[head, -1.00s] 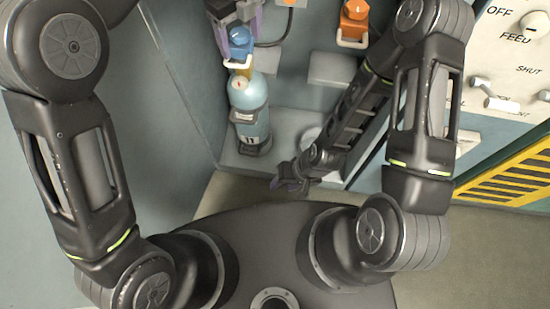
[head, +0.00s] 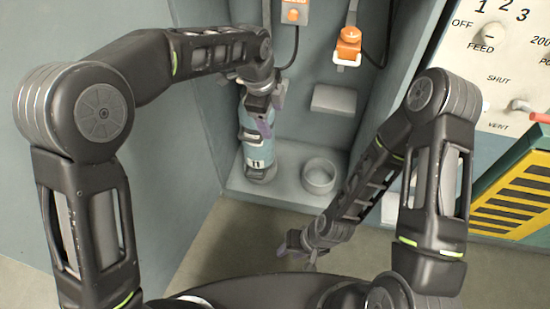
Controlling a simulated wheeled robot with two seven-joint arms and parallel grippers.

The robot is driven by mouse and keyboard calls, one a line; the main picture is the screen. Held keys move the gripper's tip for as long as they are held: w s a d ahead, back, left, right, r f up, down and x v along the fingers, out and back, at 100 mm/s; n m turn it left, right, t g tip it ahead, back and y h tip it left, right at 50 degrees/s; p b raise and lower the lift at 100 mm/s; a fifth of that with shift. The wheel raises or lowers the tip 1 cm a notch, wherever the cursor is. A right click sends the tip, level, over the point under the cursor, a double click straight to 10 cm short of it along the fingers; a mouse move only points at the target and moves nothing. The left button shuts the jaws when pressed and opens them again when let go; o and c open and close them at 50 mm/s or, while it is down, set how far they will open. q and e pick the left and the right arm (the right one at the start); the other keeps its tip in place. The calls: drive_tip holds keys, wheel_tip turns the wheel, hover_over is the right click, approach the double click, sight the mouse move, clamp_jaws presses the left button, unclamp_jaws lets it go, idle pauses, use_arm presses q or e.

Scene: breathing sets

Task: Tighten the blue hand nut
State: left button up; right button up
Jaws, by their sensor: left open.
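The blue hand nut is not visible; my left forearm and wrist cover the area above the teal cylinder (head: 254,152). The cylinder stands upright on a grey ledge in the left corner of the alcove. My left gripper (head: 264,120) is open and points down in front of the cylinder's upper part. I cannot tell whether it touches the cylinder. My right gripper (head: 294,246) hangs low in front of the ledge, away from the cylinder. Its fingers are too small and dark to tell whether they are open.
A control panel (head: 500,70) and a yellow-black striped box (head: 510,195) stand at the right. The left wall (head: 165,210) is close to my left arm.

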use_arm(q)
wheel_tip(320, 180, down, 11)
drive_tip(key=s+n+h+b, duration=0.1)
drive_tip(key=s+n+b, duration=0.1)
drive_tip(key=n, duration=0.4)
drive_tip(key=shift+d+r+t, duration=0.2)
drive_tip(key=shift+t, duration=0.1)
drive_tip(key=shift+w+r, duration=0.1)
drive_tip(key=shift+r, duration=0.05)
